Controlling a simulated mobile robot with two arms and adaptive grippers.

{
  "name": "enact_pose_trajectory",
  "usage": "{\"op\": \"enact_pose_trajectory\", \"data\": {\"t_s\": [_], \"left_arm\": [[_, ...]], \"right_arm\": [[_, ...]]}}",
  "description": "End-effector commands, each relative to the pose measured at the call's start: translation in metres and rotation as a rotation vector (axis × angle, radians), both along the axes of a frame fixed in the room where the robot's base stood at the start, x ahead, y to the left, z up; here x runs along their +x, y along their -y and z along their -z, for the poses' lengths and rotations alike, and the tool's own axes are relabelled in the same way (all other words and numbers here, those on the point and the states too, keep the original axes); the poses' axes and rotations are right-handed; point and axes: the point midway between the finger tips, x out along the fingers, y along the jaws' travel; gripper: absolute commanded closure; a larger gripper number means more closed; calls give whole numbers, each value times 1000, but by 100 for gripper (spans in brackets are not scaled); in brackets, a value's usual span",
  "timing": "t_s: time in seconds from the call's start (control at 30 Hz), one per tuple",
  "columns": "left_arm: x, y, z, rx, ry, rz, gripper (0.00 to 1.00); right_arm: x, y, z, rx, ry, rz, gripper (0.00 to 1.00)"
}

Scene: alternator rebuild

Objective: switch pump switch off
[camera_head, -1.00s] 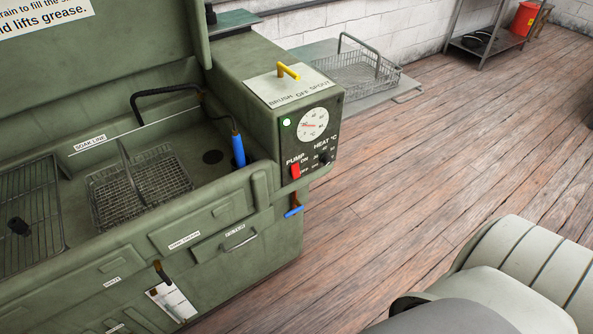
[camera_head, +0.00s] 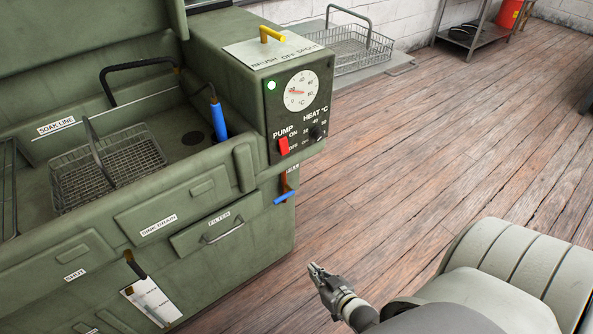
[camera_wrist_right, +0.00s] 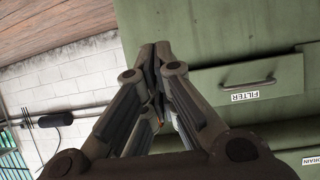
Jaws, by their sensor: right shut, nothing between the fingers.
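The red pump switch (camera_head: 283,146) sits on the dark control panel of the green parts washer, under the word PUMP, with ON and OFF marks beside it. A green lamp (camera_head: 271,86) above it is lit. My right gripper (camera_head: 314,268) is in the lower middle of the head view, below and apart from the panel, over the floor. In the right wrist view its fingers (camera_wrist_right: 154,47) are together and empty, facing the washer's front near the FILTER drawer (camera_wrist_right: 255,88). The switch is not seen in the wrist view. My left gripper is not in view.
A heat knob (camera_head: 318,132) and a round dial (camera_head: 301,91) share the panel. A yellow lever (camera_head: 271,35) stands on top. A blue-handled drain valve (camera_head: 284,197) sticks out below the panel. A wire basket (camera_head: 105,166) lies in the sink.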

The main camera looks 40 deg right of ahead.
Motion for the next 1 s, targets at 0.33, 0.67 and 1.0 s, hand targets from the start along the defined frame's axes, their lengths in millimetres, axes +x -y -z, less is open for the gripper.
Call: {"op": "enact_pose_trajectory", "data": {"t_s": [0.33, 0.67, 1.0], "left_arm": [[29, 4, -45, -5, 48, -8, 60], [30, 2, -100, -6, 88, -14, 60], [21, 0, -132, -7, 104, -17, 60]], "right_arm": [[49, 38, -103, -12, 422, 19, 100], [48, 51, -214, -41, 799, -27, 100], [33, 47, -272, -59, 982, -74, 100]]}}
